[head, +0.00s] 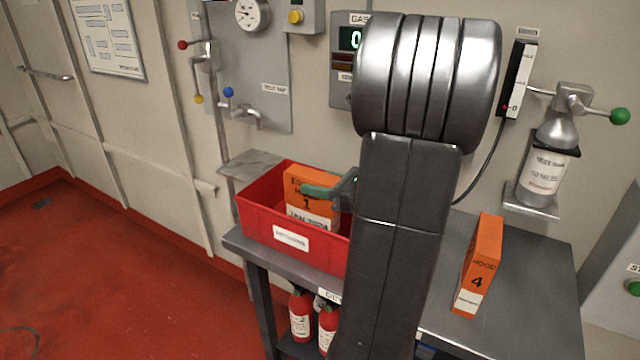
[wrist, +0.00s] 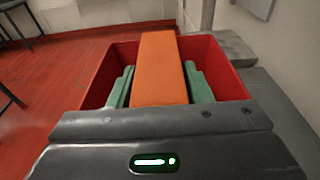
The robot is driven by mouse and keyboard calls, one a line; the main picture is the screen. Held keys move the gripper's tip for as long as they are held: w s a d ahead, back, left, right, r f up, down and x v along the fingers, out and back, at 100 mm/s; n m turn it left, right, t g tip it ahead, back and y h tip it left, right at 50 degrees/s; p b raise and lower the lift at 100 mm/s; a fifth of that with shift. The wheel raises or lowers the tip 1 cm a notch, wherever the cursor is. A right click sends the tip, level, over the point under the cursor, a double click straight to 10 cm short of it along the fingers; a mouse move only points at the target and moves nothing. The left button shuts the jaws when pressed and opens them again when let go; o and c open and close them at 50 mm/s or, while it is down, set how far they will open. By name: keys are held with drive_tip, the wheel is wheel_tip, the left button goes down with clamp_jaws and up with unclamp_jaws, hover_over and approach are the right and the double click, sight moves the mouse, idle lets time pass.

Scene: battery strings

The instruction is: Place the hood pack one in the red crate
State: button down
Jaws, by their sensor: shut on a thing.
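The hood pack one (head: 309,197) is an orange and white box marked 1. It stands upright at the red crate (head: 261,225), its lower part behind the crate's front wall in the head view. My gripper (head: 322,192) has green fingers and is shut on the pack. In the wrist view the orange pack (wrist: 161,68) lies between the two green fingers, with the red crate (wrist: 222,68) around it on both sides. The pack's underside is hidden, so I cannot tell whether it touches the crate floor. My arm hides the crate's right end in the head view.
The crate is on a grey table (head: 420,312). Another orange pack marked 4 (head: 478,268) stands at the table's right. A test bottle (head: 547,165) is on the wall behind. Red extinguishers (head: 301,314) stand below. The table's right side is partly clear.

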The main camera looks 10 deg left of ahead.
drive_tip(key=shift+f, duration=0.15)
drive_tip(key=c, duration=0.7)
unclamp_jaws()
drive_tip(key=shift+d+r, duration=0.15)
drive_tip(key=shift+r, duration=0.05)
drive_tip(key=v, duration=0.7)
drive_tip(key=shift+s+d, duration=0.1)
drive_tip(key=shift+d, duration=0.05)
